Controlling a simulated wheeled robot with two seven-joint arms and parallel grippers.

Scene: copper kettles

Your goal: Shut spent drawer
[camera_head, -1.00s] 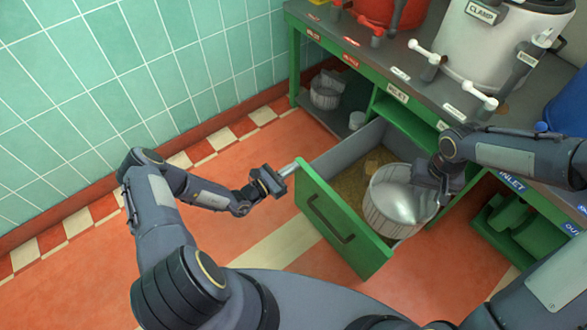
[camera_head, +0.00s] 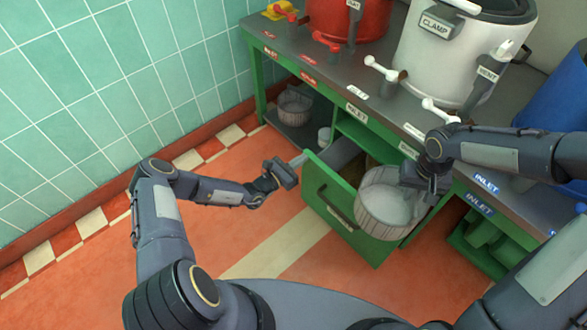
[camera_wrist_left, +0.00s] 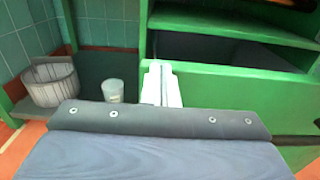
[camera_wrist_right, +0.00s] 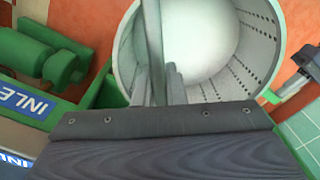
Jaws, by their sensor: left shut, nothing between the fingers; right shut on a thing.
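The drawer with the green front (camera_head: 325,190) and dark handle (camera_head: 337,208) stands partly open under the counter; its front also shows in the left wrist view (camera_wrist_left: 235,95). My left gripper (camera_head: 297,161) is shut and empty, its fingertips (camera_wrist_left: 161,85) close to the front's left end. I cannot tell whether they touch it. My right gripper (camera_head: 408,190) is shut on a pale perforated basket (camera_head: 372,212), near its rim. The basket appears in front of the drawer's right part and hides it. Its whitish inside shows in the right wrist view (camera_wrist_right: 200,45).
The counter (camera_head: 385,100) carries a white kettle (camera_head: 430,60), a red kettle (camera_head: 325,20) and several tap handles. Another basket (camera_head: 295,108) and a small white cup (camera_head: 324,136) stand on the low shelf left of the drawer. Open floor (camera_head: 240,235) lies in front.

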